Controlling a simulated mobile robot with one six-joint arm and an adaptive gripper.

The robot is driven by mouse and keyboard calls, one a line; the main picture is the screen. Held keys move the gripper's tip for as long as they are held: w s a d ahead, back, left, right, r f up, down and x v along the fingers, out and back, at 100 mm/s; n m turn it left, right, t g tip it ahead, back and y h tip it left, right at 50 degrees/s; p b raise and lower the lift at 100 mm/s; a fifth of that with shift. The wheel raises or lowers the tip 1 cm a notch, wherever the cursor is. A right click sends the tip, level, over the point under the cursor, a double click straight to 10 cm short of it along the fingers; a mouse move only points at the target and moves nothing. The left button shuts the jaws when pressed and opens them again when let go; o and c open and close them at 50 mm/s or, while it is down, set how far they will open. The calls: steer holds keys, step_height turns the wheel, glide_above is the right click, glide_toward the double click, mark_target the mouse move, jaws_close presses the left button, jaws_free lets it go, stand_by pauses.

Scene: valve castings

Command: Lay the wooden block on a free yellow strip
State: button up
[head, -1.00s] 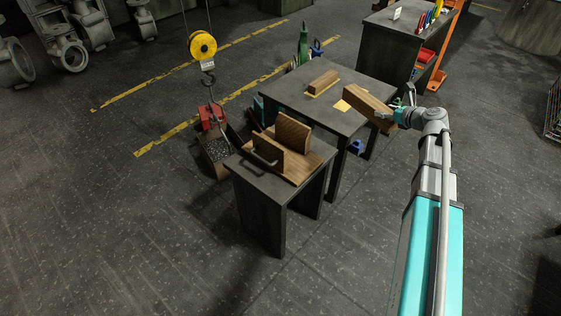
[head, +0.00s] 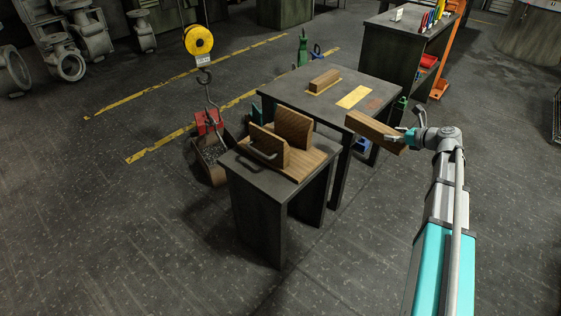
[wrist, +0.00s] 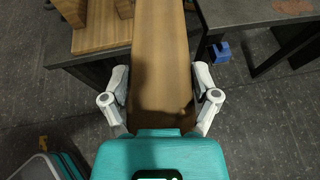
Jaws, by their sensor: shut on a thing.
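My gripper (head: 408,139) is shut on one end of a long wooden block (head: 373,128). In the wrist view the block (wrist: 162,70) runs straight out between the two fingers (wrist: 162,98). The head view shows the block in the air at the right front of the dark table. On that table one yellow strip (head: 353,97) is bare.
A reddish patch (head: 376,103) marks the table top near the bare strip. A lower dark table (head: 248,172) in front bears a wooden stand with upright boards (head: 292,128). A hook hangs from a yellow reel (head: 198,40) at the left.

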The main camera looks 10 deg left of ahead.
steer(key=d+f+n+g+y+b, duration=0.1)
steer(key=d+f+b, duration=0.2)
steer(key=f+b, duration=1)
steer(key=shift+d+f+n+g+b, duration=0.3)
steer(key=shift+f+n, duration=0.1)
steer(key=shift+f, duration=0.35)
steer(key=shift+w+a, duration=0.1)
